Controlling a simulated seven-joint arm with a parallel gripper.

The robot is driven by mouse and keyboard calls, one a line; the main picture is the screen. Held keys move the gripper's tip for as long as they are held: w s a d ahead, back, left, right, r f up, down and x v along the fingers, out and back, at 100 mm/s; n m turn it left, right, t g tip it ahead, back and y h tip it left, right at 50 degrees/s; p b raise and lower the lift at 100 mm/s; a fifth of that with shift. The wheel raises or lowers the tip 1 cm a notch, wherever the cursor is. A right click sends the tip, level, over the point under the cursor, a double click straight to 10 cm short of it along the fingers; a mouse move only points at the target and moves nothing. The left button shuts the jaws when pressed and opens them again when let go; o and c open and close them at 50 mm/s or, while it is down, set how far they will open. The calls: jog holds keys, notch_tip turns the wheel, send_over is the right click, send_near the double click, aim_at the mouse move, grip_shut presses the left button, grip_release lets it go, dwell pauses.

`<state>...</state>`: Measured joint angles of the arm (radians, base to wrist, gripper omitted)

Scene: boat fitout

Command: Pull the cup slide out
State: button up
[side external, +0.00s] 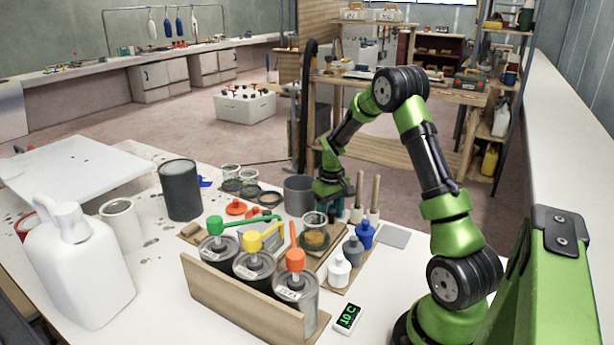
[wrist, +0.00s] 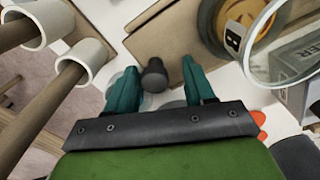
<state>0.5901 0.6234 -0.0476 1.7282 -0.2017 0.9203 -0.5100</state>
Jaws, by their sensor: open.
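My gripper (wrist: 158,72) is open, its two teal fingers on either side of a dark round knob (wrist: 153,77) in the wrist view. The fingers look apart from the knob. The knob sits at the edge of a wooden piece (wrist: 160,38), which seems to be the cup slide. In the side view my gripper (side external: 340,202) is low over the bench, behind a glass cup (side external: 315,219) on a wooden stand. The knob is hidden there.
Wooden rods in white holders (wrist: 85,58) stand close on the left in the wrist view. Small bottles (side external: 353,250), a grey cup (side external: 298,195) and tins with coloured handles (side external: 254,268) crowd the bench. A grey plate (side external: 394,236) lies to the right.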

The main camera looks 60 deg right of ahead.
aim_at(328, 228)
notch_tip(328, 228, up, 17)
dwell(0.4)
jog(key=s+a+r+t, duration=0.1)
jog(key=s+a, duration=0.3)
jog(key=a, duration=0.5)
jog(key=s+a+r+t+y, duration=0.1)
jog(key=s+a+r+t, duration=0.1)
jog(key=a, duration=0.8)
jog(key=s+a+r+t+y, duration=0.1)
jog(key=s+a+t, duration=0.3)
jog(key=a, duration=0.6)
jog(key=shift+s+a+r, duration=0.15)
jog(key=shift+s+r, duration=0.45)
jog(key=shift+s, duration=0.65)
